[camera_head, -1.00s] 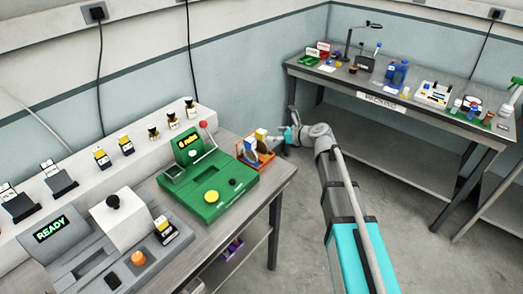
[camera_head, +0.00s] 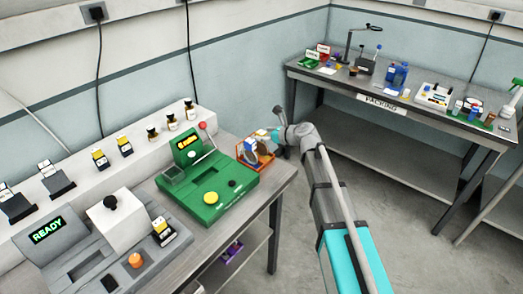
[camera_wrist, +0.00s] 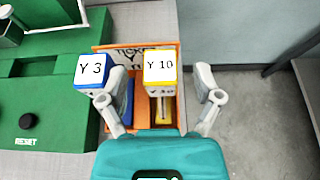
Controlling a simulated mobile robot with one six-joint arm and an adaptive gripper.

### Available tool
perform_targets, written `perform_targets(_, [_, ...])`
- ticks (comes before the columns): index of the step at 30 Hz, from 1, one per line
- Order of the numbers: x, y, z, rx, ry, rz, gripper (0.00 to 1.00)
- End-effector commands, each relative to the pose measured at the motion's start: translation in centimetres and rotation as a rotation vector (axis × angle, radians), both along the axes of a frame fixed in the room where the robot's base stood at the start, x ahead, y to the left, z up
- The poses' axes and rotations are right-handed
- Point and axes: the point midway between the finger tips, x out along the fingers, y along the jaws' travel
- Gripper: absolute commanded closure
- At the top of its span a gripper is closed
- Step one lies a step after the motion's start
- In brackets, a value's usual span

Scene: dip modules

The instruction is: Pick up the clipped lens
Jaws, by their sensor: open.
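An orange holder (camera_wrist: 141,47) at the table's right end holds two labelled pieces. One is blue with a white label reading Y 3 (camera_wrist: 92,68); the other is yellow with a label reading Y 10 (camera_wrist: 160,67). I cannot tell by shape which is the clipped lens. My gripper (camera_wrist: 162,75) is open. Its fingers stand either side of the yellow Y 10 piece, with the left finger beside the blue piece. Contact is not visible. In the head view, my gripper (camera_head: 276,134) is over the orange holder (camera_head: 266,161).
A green machine (camera_head: 208,190) with a yellow button stands left of the holder. A grey READY machine (camera_head: 85,255) is further left. Several small modules line the white shelf behind. The packing table (camera_head: 400,95) is far right, with open floor between.

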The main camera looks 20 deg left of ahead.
Motion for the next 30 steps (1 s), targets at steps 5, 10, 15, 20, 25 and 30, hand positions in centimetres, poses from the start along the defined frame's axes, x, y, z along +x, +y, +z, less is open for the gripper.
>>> perform_targets(5, [0.58,1.22,-0.67,0.0,0.001,0.0,0.17])
perform_targets(10, [0.58,1.32,-0.63,0.0,0.001,-0.001,0.17])
perform_targets(15, [0.57,1.3,-0.62,0.0,0.001,-0.001,0.17])
perform_targets(20, [0.57,1.29,-0.62,0.0,0.001,0.0,0.17])
perform_targets(25, [0.58,1.29,-0.62,0.0,0.0,0.0,0.32])
perform_targets(30, [0.58,1.29,-0.62,0.0,0.001,0.0,0.64])
